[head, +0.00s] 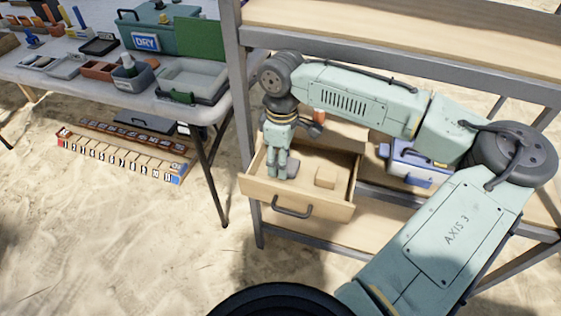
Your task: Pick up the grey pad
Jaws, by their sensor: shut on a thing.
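An open wooden drawer (300,212) with a dark handle juts out from the shelf unit. My gripper (278,174) reaches straight down into its left side, with its fingers close together. The grey pad (293,167) shows as a small dark grey piece at the right edge of the fingers, low in the drawer. The fingers are shut on it and hide its left part. I cannot tell whether the pad touches the drawer floor.
A small wooden block (325,177) lies in the drawer, right of my gripper. A blue-and-white case (408,160) sits on the shelf to the right. A table (213,112) with trays and a green "DRY" box (160,30) stands left. Sandy ground in front is clear.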

